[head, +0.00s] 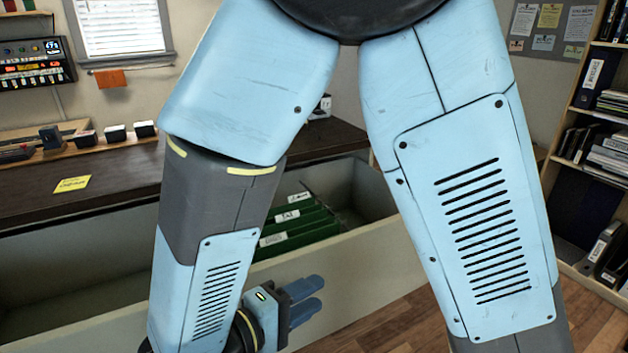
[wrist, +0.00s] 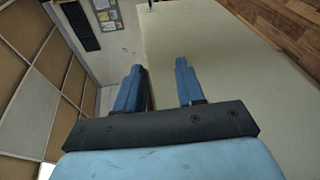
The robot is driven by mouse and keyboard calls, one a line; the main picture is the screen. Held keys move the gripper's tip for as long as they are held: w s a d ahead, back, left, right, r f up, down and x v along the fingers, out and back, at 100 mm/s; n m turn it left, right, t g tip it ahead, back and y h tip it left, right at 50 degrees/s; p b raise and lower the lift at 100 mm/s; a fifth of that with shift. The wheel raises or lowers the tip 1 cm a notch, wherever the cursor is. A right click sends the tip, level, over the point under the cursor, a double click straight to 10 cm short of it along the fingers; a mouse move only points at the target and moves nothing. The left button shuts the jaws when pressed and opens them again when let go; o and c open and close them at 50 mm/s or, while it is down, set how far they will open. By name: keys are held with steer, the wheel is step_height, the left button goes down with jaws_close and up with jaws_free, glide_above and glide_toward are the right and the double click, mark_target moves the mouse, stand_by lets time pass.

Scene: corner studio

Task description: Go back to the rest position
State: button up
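My gripper (head: 306,300) shows low in the middle of the head view, in front of the pale drawer front. In the wrist view its two blue fingers (wrist: 163,88) stand apart with nothing between them, so it is open and empty. My own blue and grey arm links fill much of the head view and hide part of the drawer and desk.
An open drawer (head: 90,292) holds green hanging files (head: 295,225). A dark desktop (head: 110,188) bears a yellow note (head: 73,184). A bookshelf (head: 565,150) with binders stands at the right. Wooden floor (head: 375,325) shows bare below the drawer.

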steer(key=w+d+r+m+g+y, duration=0.2)
steer(key=d+r+m+y, duration=0.2)
steer(key=d, duration=0.8)
steer(key=w+d+r+m+g+y, duration=0.2)
steer(key=d+r+m+y, duration=0.3)
steer(key=d+r, duration=0.7)
steer(key=g+y, duration=0.1)
steer(key=y, duration=0.1)
steer(key=shift+w+d+r+m+y, duration=0.3)
steer(key=shift+d+r+y, duration=0.05)
steer(key=shift+r+y, duration=0.05)
steer(key=shift+d, duration=0.1)
